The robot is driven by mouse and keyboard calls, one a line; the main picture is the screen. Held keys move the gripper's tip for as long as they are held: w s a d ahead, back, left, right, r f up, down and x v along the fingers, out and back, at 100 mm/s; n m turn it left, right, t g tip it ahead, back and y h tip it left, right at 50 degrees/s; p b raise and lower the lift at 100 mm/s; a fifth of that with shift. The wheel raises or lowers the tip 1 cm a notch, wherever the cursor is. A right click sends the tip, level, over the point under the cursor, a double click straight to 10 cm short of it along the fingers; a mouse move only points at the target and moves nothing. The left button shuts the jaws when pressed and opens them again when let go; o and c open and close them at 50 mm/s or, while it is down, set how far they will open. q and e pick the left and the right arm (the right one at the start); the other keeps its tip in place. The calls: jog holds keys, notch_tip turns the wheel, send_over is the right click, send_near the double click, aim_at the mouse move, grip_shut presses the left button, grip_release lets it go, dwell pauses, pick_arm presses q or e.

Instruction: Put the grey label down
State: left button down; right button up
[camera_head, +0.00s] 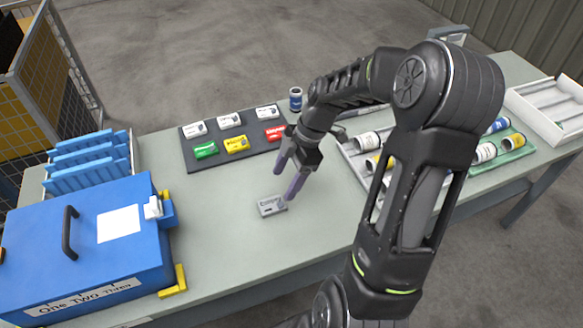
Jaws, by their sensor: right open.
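The grey label (270,206) is a small grey block with dark lettering, lying on the bare middle of the table near its front edge. My right gripper (287,181) is open just above and beside the label, its two purple-grey fingers pointing down. One fingertip overlaps the label's right end in the picture; I cannot tell whether it touches. My left gripper is not in view.
A dark board (206,161) with white, green, yellow and red labels lies behind. A blue box (85,262) and a blue rack (90,174) stand at left. A small can (295,99), can trays and a white tray (552,107) lie farther right.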

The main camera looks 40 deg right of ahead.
jog(key=shift+v, duration=2.1)
